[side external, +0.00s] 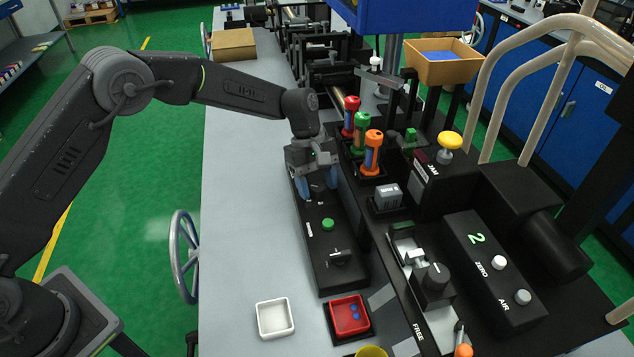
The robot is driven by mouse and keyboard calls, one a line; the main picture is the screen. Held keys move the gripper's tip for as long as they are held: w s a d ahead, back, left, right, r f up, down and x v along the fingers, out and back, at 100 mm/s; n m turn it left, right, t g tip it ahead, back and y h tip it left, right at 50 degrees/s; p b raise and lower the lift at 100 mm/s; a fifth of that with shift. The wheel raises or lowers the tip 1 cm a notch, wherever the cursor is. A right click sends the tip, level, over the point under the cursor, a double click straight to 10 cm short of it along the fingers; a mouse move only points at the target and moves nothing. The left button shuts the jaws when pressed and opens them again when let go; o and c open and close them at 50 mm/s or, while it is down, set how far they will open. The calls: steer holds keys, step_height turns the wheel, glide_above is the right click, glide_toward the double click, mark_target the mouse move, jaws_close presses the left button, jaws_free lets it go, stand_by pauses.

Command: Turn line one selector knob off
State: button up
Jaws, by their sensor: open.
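A long black control panel (322,236) lies on the grey bench in the side external view. My gripper (316,188) points down over its far end, with its blue-grey fingers apart. A dark knob (318,189) shows partly between the fingers. I cannot tell whether the fingers touch it. A green button (328,224) sits mid-panel, and a second black knob (341,258) sits at the near end. The labels beside the controls are too small to read, so I cannot tell which knob is the line one selector or its setting.
Red, green and orange cylinders (371,154) stand right of my gripper. A yellow mushroom button (450,141) is on a black box further right. A white tray (275,318) and a red tray (349,315) with blue pieces lie at the front. The bench left of the panel is clear.

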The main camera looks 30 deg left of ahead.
steer(key=c, duration=0.9)
steer(key=shift+m+g, duration=0.3)
steer(key=shift+m, duration=0.5)
steer(key=o, duration=0.9)
steer(key=shift+y, duration=0.3)
steer(key=shift+r, duration=0.1)
steer(key=v, duration=1.3)
steer(key=shift+a+r, duration=0.25)
steer(key=shift+w, duration=0.1)
